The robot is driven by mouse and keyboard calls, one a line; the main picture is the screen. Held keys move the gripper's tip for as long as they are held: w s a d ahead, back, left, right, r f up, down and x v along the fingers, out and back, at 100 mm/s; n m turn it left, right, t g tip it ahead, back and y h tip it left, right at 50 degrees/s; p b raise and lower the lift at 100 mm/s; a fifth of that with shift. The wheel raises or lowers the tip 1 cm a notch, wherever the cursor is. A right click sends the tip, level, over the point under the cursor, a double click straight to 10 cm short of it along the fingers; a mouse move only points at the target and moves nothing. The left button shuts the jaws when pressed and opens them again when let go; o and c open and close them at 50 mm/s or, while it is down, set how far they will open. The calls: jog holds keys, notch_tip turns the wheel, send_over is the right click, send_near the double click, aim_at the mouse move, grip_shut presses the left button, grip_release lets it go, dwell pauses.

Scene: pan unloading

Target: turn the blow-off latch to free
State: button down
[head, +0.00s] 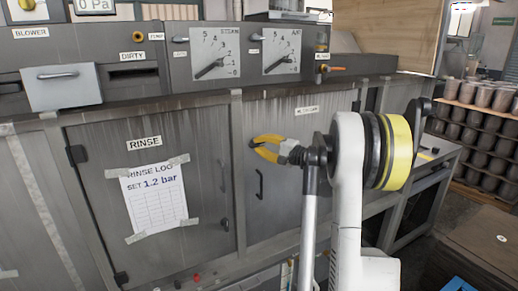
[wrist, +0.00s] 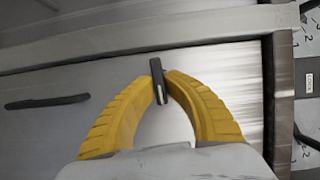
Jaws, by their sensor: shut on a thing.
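The blow-off latch (wrist: 158,82) is a small dark bar on the grey metal door. In the wrist view it stands between the tips of my yellow gripper fingers, at a right angle to the door's long black handle (wrist: 47,101). My gripper (wrist: 160,80) is shut on the latch. In the head view my gripper (head: 253,145) reaches the upper left part of the grey door (head: 290,205), above the black handle (head: 260,183). The fingers mostly hide the latch there.
The rinse door (head: 80,215) with a taped paper log (head: 155,198) is to the left. Two dial gauges (head: 215,54) and an orange-handled valve (head: 333,69) sit above. Shelves of pots (head: 480,110) stand at the right.

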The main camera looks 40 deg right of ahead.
jog(key=shift+m, duration=0.4)
jog(key=c, duration=1.5)
grip_release()
jog(key=shift+o, duration=0.2)
jog(key=shift+w, duration=0.15)
jog(key=s+d, duration=0.1)
jog(key=s, duration=1.1)
jog(key=shift+d, duration=0.4)
jog(key=shift+f, duration=0.1)
